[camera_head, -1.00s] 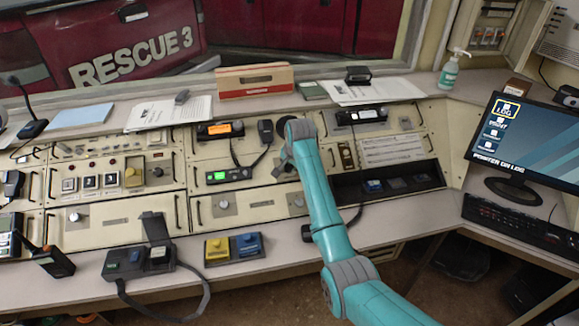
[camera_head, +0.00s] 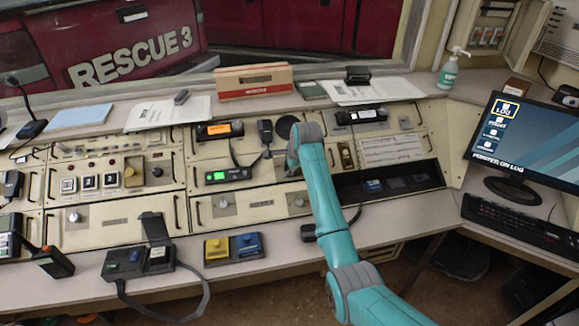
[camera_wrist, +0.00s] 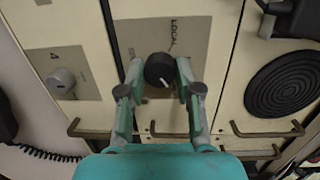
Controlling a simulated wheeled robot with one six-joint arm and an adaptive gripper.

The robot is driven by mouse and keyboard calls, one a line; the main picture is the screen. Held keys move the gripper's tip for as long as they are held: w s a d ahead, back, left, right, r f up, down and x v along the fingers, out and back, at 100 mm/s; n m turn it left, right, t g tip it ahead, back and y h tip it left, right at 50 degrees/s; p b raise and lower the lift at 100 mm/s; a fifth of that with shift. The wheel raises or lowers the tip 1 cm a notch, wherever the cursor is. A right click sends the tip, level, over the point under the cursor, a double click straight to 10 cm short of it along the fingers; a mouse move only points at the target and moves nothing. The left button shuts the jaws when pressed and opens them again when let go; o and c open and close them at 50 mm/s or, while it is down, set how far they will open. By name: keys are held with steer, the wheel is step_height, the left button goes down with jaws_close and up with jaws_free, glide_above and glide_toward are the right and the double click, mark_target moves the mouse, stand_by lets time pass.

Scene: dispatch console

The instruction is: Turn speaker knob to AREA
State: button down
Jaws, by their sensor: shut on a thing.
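The speaker knob (camera_wrist: 159,70) is a round black knob with a white pointer mark, on a grey plate (camera_wrist: 190,42) of the cream console front. In the wrist view its mark points down and slightly right. The word LOCAL is printed on the plate above and right of the knob. No AREA label is readable. My gripper (camera_wrist: 159,82) has its two fingers on either side of the knob, shut on it. In the head view my gripper (camera_head: 291,163) is at the console front, and the arm hides the knob.
A pale knob (camera_wrist: 62,80) on another plate sits left of the speaker knob, and a round black speaker grille (camera_wrist: 284,84) sits right. Bar handles (camera_wrist: 268,130) stick out nearby.

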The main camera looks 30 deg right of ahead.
steer(key=shift+m, duration=0.4)
steer(key=c, duration=0.8)
jaws_free()
steer(key=v, duration=1.2)
